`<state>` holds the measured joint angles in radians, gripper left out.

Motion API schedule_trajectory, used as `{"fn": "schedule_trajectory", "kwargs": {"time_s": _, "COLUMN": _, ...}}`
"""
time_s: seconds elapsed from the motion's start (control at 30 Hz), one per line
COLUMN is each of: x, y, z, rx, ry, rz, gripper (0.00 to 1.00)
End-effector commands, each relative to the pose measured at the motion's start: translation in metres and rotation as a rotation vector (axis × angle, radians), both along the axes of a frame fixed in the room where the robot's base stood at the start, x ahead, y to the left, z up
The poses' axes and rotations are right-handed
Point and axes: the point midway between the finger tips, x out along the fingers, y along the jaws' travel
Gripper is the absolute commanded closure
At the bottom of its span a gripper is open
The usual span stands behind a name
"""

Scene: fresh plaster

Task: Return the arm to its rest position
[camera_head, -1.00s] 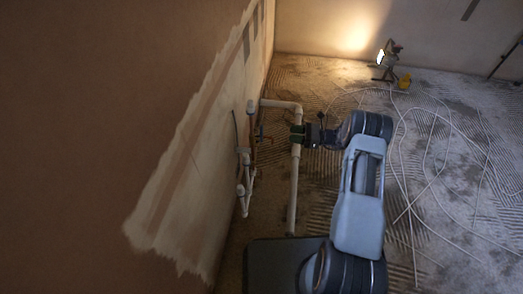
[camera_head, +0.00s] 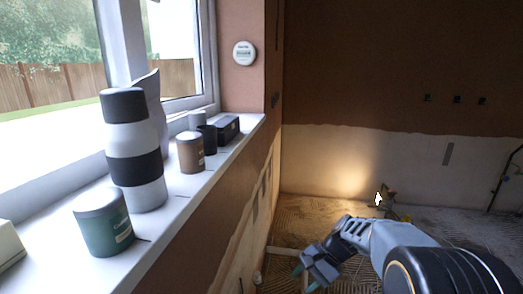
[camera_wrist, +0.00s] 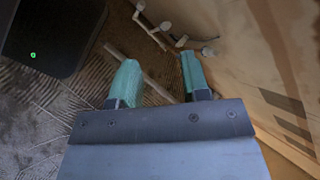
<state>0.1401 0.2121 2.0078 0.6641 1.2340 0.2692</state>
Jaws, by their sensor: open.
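My arm (camera_head: 400,250) reaches in from the lower right of the head view, bent at the wrist. My gripper (camera_head: 304,277) is at the lower middle of that view, pointing down and left, in front of the wall's lower part and the floor. In the wrist view my gripper (camera_wrist: 160,64) shows two teal fingers spread apart with nothing between them. White pipes (camera_wrist: 152,32) lie beyond the fingertips, seemingly apart from them.
A window sill (camera_head: 190,192) on the left holds a banded bottle (camera_head: 133,172), a green tin (camera_head: 103,226), a brown tin (camera_head: 190,155) and a dark box (camera_head: 228,128). A lit work lamp (camera_head: 379,198) stands at the back. Ridged floor (camera_wrist: 40,115) shows below.

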Motion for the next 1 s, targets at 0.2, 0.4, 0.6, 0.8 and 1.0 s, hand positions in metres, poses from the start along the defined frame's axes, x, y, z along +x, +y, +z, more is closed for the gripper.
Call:
{"fn": "schedule_trajectory", "kwargs": {"time_s": 0.2, "x": -0.068, "y": -0.017, "z": 0.119, "rx": -0.314, "ry": -0.3, "rz": 0.282, "gripper": 0.57}}
{"fn": "schedule_trajectory", "kwargs": {"time_s": 0.4, "x": -0.106, "y": -0.035, "z": 0.173, "rx": -0.529, "ry": -0.503, "rz": 0.482, "gripper": 0.57}}
{"fn": "schedule_trajectory", "kwargs": {"time_s": 0.6, "x": -0.123, "y": -0.046, "z": 0.196, "rx": -0.649, "ry": -0.612, "rz": 0.594, "gripper": 0.57}}
{"fn": "schedule_trajectory", "kwargs": {"time_s": 0.8, "x": -0.126, "y": -0.048, "z": 0.2, "rx": -0.673, "ry": -0.634, "rz": 0.617, "gripper": 0.57}}
{"fn": "schedule_trajectory", "kwargs": {"time_s": 1.0, "x": -0.126, "y": -0.048, "z": 0.2, "rx": -0.673, "ry": -0.634, "rz": 0.617, "gripper": 0.57}}
